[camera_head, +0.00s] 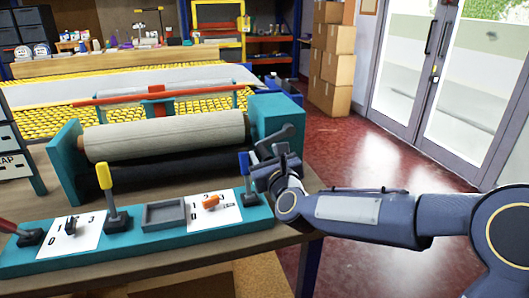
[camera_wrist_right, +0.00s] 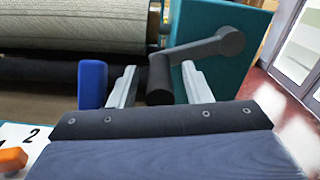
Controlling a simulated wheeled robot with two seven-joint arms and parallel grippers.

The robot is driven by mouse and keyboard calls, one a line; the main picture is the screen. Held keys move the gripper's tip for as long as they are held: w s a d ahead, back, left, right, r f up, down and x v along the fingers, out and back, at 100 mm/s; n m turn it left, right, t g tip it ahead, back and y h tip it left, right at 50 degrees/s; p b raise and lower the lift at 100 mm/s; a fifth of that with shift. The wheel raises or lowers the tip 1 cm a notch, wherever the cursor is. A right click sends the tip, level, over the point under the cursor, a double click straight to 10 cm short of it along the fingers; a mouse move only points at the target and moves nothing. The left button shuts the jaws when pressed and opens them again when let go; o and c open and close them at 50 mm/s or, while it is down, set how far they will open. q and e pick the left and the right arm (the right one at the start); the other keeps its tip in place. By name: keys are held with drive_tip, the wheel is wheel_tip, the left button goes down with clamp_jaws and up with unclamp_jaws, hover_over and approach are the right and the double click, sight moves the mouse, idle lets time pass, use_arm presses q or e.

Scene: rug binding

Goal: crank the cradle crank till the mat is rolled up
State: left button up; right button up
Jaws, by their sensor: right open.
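The cradle crank (camera_head: 283,135) is a dark arm with a cylindrical handle on the right end of the teal cradle (camera_head: 277,112). In the right wrist view the crank arm (camera_wrist_right: 205,48) reaches left from its round hub to the handle (camera_wrist_right: 159,80). My right gripper (camera_head: 262,163) is at the crank. In the right wrist view its two grey fingers (camera_wrist_right: 157,86) are apart, one on each side of the handle; I cannot tell whether they touch it. The mat (camera_head: 170,136) is a grey-beige woven roll across the cradle. My left gripper is not in view.
A teal control board (camera_head: 140,250) lies in front of the cradle, with a yellow lever (camera_head: 105,178), a grey tray (camera_head: 164,216) and an orange knob (camera_head: 211,201). A blue lever (camera_wrist_right: 92,84) stands just left of my right fingers. Red floor (camera_head: 385,165) is clear at right.

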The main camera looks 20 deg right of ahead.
drive_tip(key=shift+w, duration=0.55)
drive_tip(key=shift+c, duration=0.2)
clamp_jaws()
drive_tip(key=shift+a+r+m+b, duration=0.1)
drive_tip(key=shift+r+m+b, duration=0.15)
drive_tip(key=shift+m+b, duration=0.2)
